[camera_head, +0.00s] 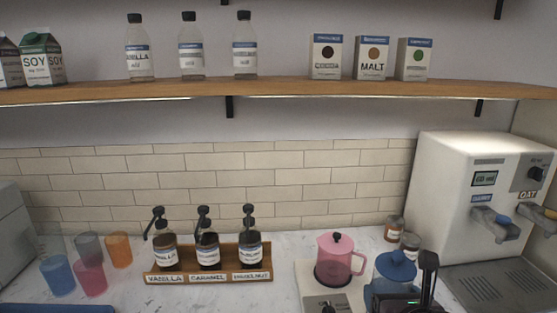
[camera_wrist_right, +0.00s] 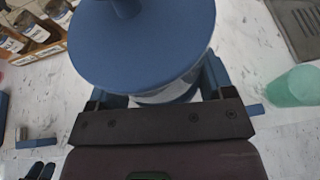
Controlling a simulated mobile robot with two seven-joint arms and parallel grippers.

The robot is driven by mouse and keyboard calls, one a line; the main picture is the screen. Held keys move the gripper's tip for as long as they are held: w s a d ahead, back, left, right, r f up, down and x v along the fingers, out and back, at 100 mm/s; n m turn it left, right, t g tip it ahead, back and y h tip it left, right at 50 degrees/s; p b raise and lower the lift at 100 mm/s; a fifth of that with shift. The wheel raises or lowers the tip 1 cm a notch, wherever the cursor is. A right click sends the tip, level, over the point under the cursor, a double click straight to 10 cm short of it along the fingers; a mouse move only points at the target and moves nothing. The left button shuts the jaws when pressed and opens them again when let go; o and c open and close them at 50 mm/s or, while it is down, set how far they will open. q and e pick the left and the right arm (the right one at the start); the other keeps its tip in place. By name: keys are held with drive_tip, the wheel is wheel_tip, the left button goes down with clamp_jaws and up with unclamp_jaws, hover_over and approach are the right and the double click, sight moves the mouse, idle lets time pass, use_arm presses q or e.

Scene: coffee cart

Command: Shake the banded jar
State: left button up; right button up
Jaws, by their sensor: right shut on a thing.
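A jar with a broad blue lid and a knob on top (camera_head: 397,266) is at the lower right of the head view, in front of the coffee machine. In the right wrist view its blue lid (camera_wrist_right: 142,42) fills the upper middle, with a pale, clear body partly showing under it. My right gripper (camera_head: 398,299) is shut on this jar, with a finger on each side of its body below the lid. Any band on the body is mostly hidden, and I cannot tell whether the jar touches the counter. My left gripper is not in view.
A pink pot (camera_head: 334,262) stands just left of the jar. Two small jars (camera_head: 394,229) stand behind it, and the white machine (camera_head: 482,180) is to the right. A syrup rack (camera_head: 208,278) and coloured cups (camera_head: 90,278) are further left. A green cup (camera_wrist_right: 296,86) is nearby.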

wheel_tip(320, 180, down, 5)
drive_tip(key=shift+s, duration=0.15)
wheel_tip(320, 180, up, 6)
drive_tip(key=shift+d+r, duration=0.1)
wheel_tip(320, 180, down, 6)
drive_tip(key=shift+f, duration=0.2)
wheel_tip(320, 180, up, 7)
drive_tip(key=shift+f, duration=0.6)
wheel_tip(320, 180, down, 6)
drive_tip(key=shift+r, duration=0.15)
drive_tip(key=shift+s+r, duration=0.1)
drive_tip(key=shift+r, duration=0.1)
